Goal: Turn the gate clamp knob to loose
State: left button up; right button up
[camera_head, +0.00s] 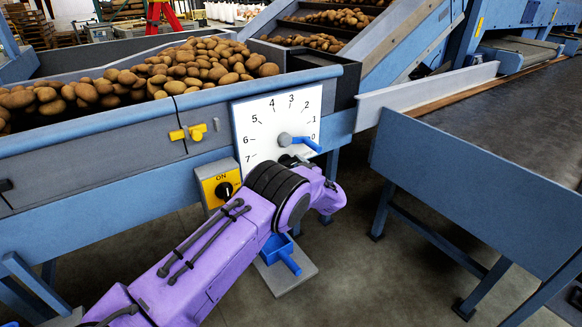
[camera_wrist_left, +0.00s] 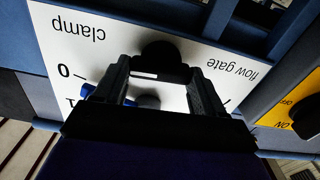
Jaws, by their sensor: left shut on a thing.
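The gate clamp knob (camera_wrist_left: 160,52) is black and round on the white dial plate, beside the printed word "clamp" in the left wrist view, which sees the plate upside down. My left gripper (camera_wrist_left: 162,82) is shut on this knob, with one dark finger on each side of it. In the head view the dial plate (camera_head: 265,112) shows numbers and a blue lever (camera_head: 306,143) on a grey hub, pointing right near 0. My purple left wrist covers the knob and most of the gripper there. My right gripper is not in view.
A yellow switch box (camera_head: 213,182) marked ON, with a black knob, sits just left of my wrist. Potatoes (camera_head: 190,65) fill the hopper behind the plate. A dark conveyor belt (camera_head: 500,115) runs at the right.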

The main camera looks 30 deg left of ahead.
pick_arm(q)
jog(key=n+b, duration=0.2)
jog(key=n, duration=0.2)
jog(key=shift+f, duration=0.2)
jog(key=n+b, duration=0.2)
jog(key=n, duration=0.2)
jog(key=shift+s+n, duration=0.15)
jog(key=shift+n, duration=0.15)
jog(key=shift+f+n+b, duration=0.1)
jog(key=shift+n+b, duration=2.65)
jog(key=shift+n, duration=1.65)
jog(key=o, duration=1)
jog(key=shift+o, duration=0.2)
jog(key=v, duration=1)
jog(key=shift+s+d, duration=0.15)
jog(key=shift+d, duration=0.05)
